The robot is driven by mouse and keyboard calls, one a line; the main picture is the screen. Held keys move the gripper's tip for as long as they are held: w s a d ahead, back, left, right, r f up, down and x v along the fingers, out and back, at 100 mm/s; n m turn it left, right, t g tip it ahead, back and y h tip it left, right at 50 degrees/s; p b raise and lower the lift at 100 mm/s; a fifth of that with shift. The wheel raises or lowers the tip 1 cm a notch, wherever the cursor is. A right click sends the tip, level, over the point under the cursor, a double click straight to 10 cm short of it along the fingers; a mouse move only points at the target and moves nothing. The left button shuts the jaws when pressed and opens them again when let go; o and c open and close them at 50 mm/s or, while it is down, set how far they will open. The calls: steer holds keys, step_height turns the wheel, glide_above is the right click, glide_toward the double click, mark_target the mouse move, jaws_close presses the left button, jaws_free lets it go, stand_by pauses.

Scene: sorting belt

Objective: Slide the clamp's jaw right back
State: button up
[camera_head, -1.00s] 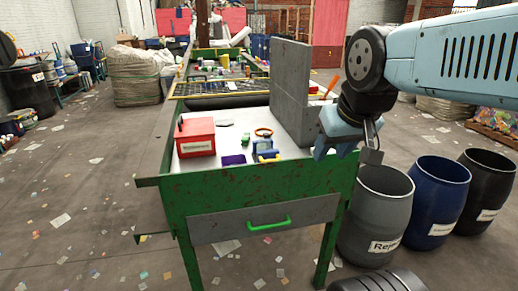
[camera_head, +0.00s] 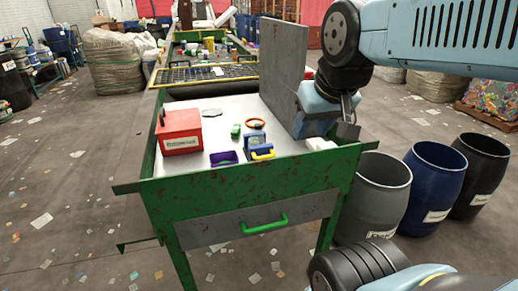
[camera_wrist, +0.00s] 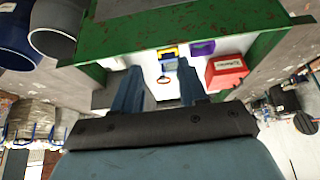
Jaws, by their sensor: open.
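The clamp (camera_head: 258,151), a blue body with a yellow bar, sits on the white bench top near its front edge. I cannot make out how far its jaw is slid. The clamp also shows between my fingertips in the wrist view (camera_wrist: 169,56), some way beyond them. My gripper (camera_head: 312,122) is at the right side of the bench, beside the grey upright panel, apart from the clamp. In the wrist view my gripper (camera_wrist: 159,66) is open, its two blue fingers spread with nothing between them.
A red labelled box (camera_head: 180,133), a purple tray (camera_head: 223,158), a green block (camera_head: 235,131) and an orange ring (camera_head: 254,123) lie around the clamp. A tall grey panel (camera_head: 282,65) stands on the bench's right. Grey (camera_head: 375,200), blue (camera_head: 434,187) and black barrels stand right of the bench.

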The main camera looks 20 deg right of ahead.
steer(key=w+f+m+g, duration=0.2)
steer(key=w+m, duration=0.7)
steer(key=w, duration=0.4)
steer(key=m+g, duration=0.2)
steer(key=m, duration=0.7)
glide_toward(266, 157)
steer(key=f, duration=0.2)
steer(key=w+f, duration=0.1)
steer(key=f, duration=0.5)
steer(key=shift+w, duration=0.3)
jaws_close()
